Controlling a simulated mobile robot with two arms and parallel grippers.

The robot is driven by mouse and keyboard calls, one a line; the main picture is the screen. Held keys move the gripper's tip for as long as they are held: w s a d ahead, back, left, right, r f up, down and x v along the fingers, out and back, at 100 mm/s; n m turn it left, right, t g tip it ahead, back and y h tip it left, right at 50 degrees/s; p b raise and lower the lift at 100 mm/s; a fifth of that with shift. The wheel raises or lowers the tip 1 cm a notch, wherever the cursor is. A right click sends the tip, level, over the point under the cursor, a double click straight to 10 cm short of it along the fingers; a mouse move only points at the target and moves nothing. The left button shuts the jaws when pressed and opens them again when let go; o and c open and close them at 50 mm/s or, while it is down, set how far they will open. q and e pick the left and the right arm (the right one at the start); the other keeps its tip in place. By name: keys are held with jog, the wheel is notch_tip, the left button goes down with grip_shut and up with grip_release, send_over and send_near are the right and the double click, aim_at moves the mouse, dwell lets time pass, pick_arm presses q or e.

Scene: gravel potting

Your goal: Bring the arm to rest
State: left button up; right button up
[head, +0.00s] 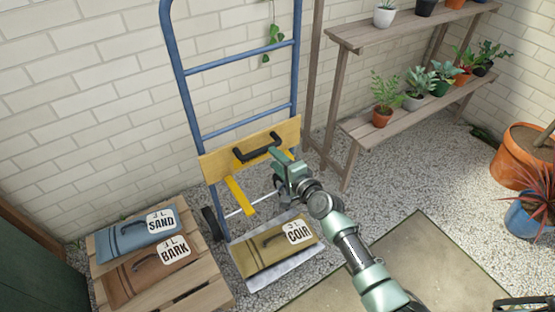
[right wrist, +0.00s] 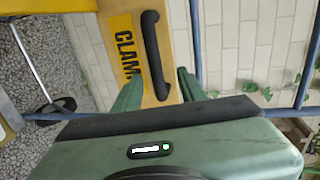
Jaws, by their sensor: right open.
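My right gripper (head: 281,160) is open, close in front of the wooden clamp board (head: 220,161) on the blue hand truck (head: 187,85). The board's black handle (head: 257,149) is just left of the fingers. In the right wrist view, the fingers (right wrist: 158,90) show on either side of the lower end of the handle (right wrist: 153,45), with nothing held between them. I cannot tell whether they touch it. The board (right wrist: 123,30) reads "CLAM", the rest hidden. The COIR bag (head: 265,255) lies on the truck's metal toe plate (head: 290,272). My left gripper is not in view.
A pallet (head: 205,295) at the left bears the SAND bag (head: 125,232) and BARK bag (head: 140,275). A wooden plant shelf (head: 410,118) stands at the right by the wall. Potted plants (head: 520,150) stand at the right edge.

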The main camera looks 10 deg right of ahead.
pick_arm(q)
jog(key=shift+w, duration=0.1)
pick_arm(e)
jog(key=s+d+f+n+g+h+p, duration=0.2)
jog(key=s+d+f+n+g+p, duration=0.1)
jog(key=s+f, duration=0.75)
jog(key=s+d+f+n+g+h+p, duration=0.1)
jog(key=s+d+f+n+g+p, duration=0.25)
jog(key=s+f, duration=0.7)
pick_arm(q)
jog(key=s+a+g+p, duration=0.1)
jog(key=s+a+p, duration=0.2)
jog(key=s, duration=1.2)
jog(key=p, duration=0.3)
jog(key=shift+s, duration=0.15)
pick_arm(e)
jog(key=s+d+f+n+g+h, duration=0.1)
jog(key=s+d+f+n+g, duration=0.1)
jog(key=s, duration=1)
jog(key=s+d+f+n+g+h, duration=0.1)
jog(key=s+f+n, duration=0.3)
jog(key=s, duration=0.8)
jog(key=s+d+f+n+g+h, duration=0.1)
jog(key=s+d+f+n+g, duration=0.2)
jog(key=s, duration=0.9)
notch_tip(320, 180, down, 2)
jog(key=shift+d+f+n+g, duration=0.1)
jog(key=shift+d+n+g, duration=0.25)
jog(key=shift+g, duration=0.2)
